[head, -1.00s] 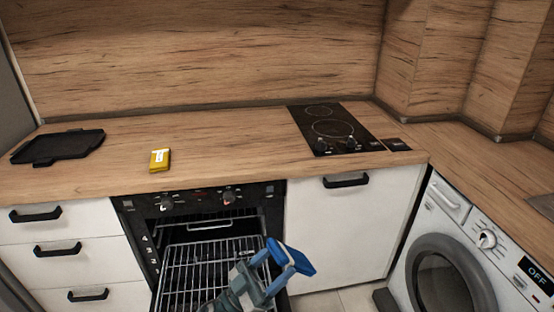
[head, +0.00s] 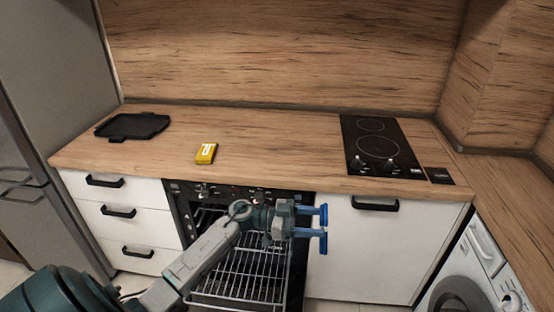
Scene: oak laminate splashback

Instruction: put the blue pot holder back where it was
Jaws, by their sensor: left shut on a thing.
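My left gripper (head: 317,222) is in front of the open oven, just below the counter's front edge. It is shut on the blue pot holder (head: 323,243), which shows as a narrow upright blue shape at the fingertips, seen nearly edge-on. The fingers are also blue, so the border between them and the pot holder is hard to tell. My right gripper is out of view.
The oven door is down, with a wire rack (head: 245,275) pulled out below my arm. On the counter (head: 275,150) are a black tray (head: 132,126), a yellow packet (head: 206,153) and a black hob (head: 380,150). The counter between packet and hob is clear.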

